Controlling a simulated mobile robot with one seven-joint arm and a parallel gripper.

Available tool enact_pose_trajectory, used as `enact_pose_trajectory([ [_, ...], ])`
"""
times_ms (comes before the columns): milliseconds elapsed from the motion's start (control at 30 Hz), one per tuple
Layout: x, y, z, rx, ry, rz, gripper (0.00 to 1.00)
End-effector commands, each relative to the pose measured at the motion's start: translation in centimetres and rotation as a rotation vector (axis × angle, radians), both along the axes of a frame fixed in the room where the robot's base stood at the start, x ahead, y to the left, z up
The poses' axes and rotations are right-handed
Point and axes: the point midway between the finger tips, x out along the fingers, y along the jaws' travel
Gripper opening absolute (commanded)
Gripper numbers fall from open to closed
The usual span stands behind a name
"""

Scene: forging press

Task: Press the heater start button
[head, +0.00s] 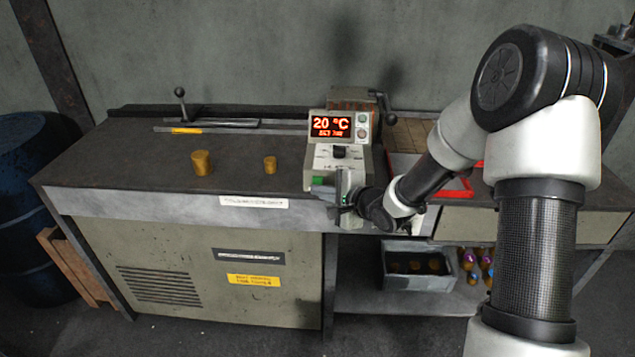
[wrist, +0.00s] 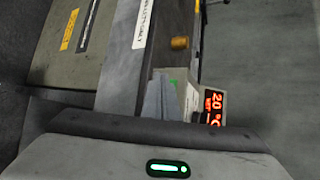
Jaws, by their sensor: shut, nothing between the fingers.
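The heater control box (head: 322,161) stands at the front edge of the workbench. Its red display (head: 331,126) reads 20 °C with a smaller line below, and it also shows in the wrist view (wrist: 212,107). A black knob (head: 339,152) sits under the display. A green button (head: 318,180), likely the start button, is low on the left of the sloped front. My gripper (head: 341,187) is shut and empty, just right of the green button and close to the panel. In the wrist view, green (wrist: 173,83) shows beside my fingers (wrist: 158,95); contact cannot be told.
A red-edged tray (head: 458,186) lies to the right behind my arm. A grey bin (head: 430,283) sits on the lower shelf.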

Motion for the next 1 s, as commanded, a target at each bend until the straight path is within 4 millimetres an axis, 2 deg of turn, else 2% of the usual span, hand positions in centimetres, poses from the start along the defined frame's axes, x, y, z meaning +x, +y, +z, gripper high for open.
enact_pose_trajectory([
  [1000, 0.95, -0.03, 0.03, 0.0, 0.0, 0.0, 0.0],
])
